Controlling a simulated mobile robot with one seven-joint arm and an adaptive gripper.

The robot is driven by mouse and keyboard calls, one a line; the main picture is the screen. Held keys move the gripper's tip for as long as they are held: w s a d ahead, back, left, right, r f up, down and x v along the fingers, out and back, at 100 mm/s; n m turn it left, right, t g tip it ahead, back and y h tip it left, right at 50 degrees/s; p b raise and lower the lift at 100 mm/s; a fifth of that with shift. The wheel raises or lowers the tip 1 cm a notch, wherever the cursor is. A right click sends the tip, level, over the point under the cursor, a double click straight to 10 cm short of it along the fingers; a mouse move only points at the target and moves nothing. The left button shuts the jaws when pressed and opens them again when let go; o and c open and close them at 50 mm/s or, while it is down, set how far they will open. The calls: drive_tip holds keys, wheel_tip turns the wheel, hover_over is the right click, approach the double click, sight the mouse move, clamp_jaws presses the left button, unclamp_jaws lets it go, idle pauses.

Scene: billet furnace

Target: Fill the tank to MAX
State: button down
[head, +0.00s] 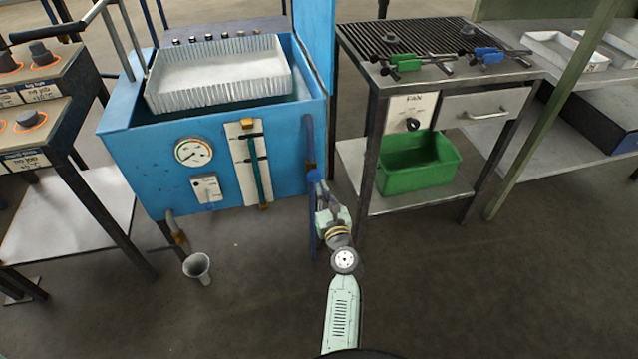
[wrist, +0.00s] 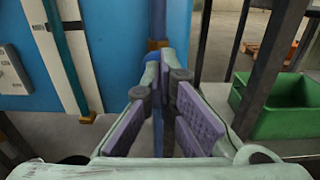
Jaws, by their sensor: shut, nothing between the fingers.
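The blue tank (head: 120,165) stands left of centre in the head view. A blue pipe (head: 309,135) with a brass fitting (head: 311,167) runs down the tank's right corner; both show in the wrist view, the pipe (wrist: 157,18) above the fitting (wrist: 157,44). My gripper (head: 319,190) is shut and empty just in front of this pipe. A small blue part (wrist: 150,57) shows behind the fingertips (wrist: 165,75), mostly hidden; contact is unclear.
A dial gauge (head: 194,151) and a switch box (head: 207,190) are on the tank front. A white basket (head: 215,85) sits on top. A bench with a green bin (head: 415,165) is close on the right.

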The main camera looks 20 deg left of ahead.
drive_tip(key=v, duration=0.6)
drive_tip(key=shift+s+d+f+b, duration=0.2)
drive_tip(key=shift+s+d+b, duration=0.1)
drive_tip(key=shift+b, duration=0.1)
